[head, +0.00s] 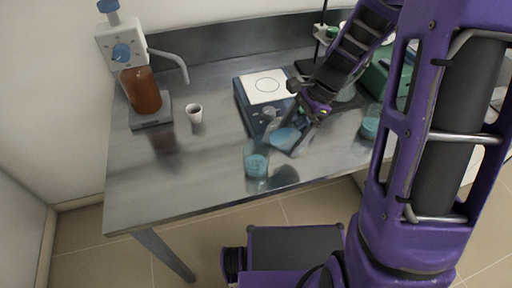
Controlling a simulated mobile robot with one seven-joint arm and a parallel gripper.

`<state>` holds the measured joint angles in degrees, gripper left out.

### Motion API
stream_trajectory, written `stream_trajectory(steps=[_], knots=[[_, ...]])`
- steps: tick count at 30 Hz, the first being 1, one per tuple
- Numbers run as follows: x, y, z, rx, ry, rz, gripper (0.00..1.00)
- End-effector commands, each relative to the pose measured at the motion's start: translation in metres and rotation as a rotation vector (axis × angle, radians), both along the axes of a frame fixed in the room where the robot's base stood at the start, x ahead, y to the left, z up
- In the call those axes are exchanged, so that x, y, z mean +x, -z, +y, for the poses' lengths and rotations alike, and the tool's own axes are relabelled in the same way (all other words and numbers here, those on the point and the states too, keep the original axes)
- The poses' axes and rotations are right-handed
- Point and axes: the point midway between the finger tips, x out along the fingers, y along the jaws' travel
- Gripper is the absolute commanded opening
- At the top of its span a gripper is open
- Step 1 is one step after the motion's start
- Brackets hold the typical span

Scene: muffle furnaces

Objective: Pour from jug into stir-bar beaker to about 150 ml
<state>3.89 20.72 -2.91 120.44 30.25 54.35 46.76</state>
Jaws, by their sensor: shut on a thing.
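My gripper (304,115) is shut on a clear jug (285,137) with blue liquid. The jug looks tilted, with its mouth hard to make out. A clear beaker (256,163) with blue liquid stands on the bench near its front edge, below and left of the jug. I cannot make out a stir bar or volume marks in it, nor any stream between the two. The gripper's fingertips are small and partly hidden by the wrist and jug.
A stirrer plate (267,86) with a white top is behind the jug. Another blue-filled vessel (370,127) stands to the right. At left are a dispenser with a brown bottle (141,90) and a small white cup (195,113). The bench's front left (180,180) is clear.

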Motion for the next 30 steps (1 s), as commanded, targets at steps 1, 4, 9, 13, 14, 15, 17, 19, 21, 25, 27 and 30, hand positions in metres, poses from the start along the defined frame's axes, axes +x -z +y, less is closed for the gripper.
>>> stream_trajectory(steps=[1,4,9,13,14,15,17,19,21,25,27,30], knots=[[0.0001,-0.0011,0.0008,-0.005,-0.001,-0.003,0.00],[0.0001,-0.0011,0.0007,-0.008,0.000,-0.003,0.00],[0.0001,-0.0010,0.0005,-0.008,0.000,-0.003,0.00],[0.0000,-0.0015,0.0010,-0.012,-0.001,-0.004,0.00],[-0.0001,-0.0018,0.0013,-0.017,-0.002,-0.006,0.00],[-0.0003,-0.0024,0.0016,-0.025,-0.004,-0.007,0.00],[-0.0005,-0.0036,0.0021,-0.040,-0.003,-0.011,0.00],[-0.0008,-0.0053,0.0029,-0.059,-0.004,-0.016,0.00],[-0.0008,-0.0061,0.0029,-0.073,-0.003,-0.021,0.00],[-0.0008,-0.0060,0.0024,-0.076,-0.001,-0.021,0.00],[-0.0008,-0.0060,0.0024,-0.076,-0.001,-0.021,0.00],[-0.0007,-0.0060,0.0025,-0.076,-0.001,-0.021,0.00]])
